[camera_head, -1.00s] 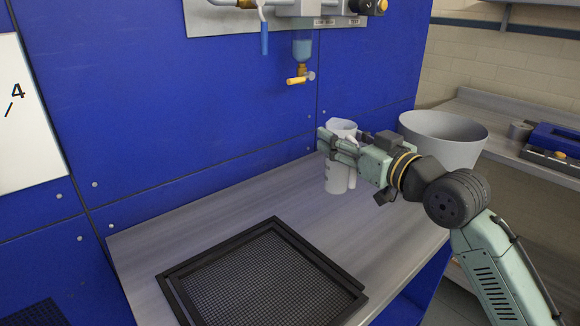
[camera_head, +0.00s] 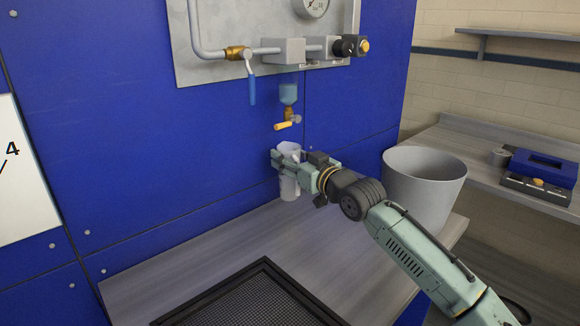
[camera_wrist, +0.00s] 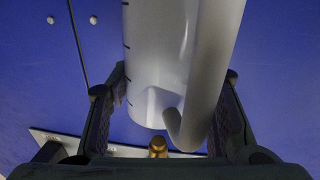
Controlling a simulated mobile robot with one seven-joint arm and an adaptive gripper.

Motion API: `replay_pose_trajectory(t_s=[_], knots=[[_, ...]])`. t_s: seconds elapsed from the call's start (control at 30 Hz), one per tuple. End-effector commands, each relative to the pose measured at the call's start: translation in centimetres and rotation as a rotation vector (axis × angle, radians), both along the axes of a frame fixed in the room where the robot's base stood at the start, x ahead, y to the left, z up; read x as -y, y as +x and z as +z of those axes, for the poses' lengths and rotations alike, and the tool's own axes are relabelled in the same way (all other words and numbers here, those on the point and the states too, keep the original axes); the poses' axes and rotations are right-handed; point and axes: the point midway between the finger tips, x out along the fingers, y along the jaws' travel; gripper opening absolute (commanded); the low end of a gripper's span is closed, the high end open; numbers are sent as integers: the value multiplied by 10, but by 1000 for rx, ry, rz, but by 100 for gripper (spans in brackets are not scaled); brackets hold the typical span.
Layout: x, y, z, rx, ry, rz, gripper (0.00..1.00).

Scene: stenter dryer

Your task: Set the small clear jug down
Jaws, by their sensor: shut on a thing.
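The small clear jug (camera_head: 289,188) looks pale and upright, close to the blue wall at the back of the grey bench. My gripper (camera_head: 281,162) is shut on the jug, its fingers across the jug's upper part. In the wrist view the jug (camera_wrist: 150,60) has dark marks on its side and a handle (camera_wrist: 210,70), and stands between my two fingers (camera_wrist: 168,112). The jug is just below the brass tap (camera_head: 287,123). I cannot tell whether its base touches the bench.
The bench top (camera_head: 190,275) has clear room between the jug and a black-framed mesh screen (camera_head: 255,305) at the front. A large grey tub (camera_head: 425,190) stands to the right of my arm. A blue-handled valve (camera_head: 252,88) and pipes hang on the wall above.

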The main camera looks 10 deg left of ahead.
Motion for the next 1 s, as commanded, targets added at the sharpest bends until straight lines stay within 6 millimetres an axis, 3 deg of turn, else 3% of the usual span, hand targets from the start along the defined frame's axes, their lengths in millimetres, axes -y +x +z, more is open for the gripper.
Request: replay_pose_trajectory(t_s=[0.2, 0.63, 0.67, 0.93, 1.0], knots=[[0, -1, -30, -3, 0, 1, 23], [0, -1, -40, -2, 1, 1, 23], [0, -1, -38, -1, 0, 1, 48], [0, -1, -37, -1, 0, 1, 66], [0, -1, -37, -1, 0, 1, 66]])
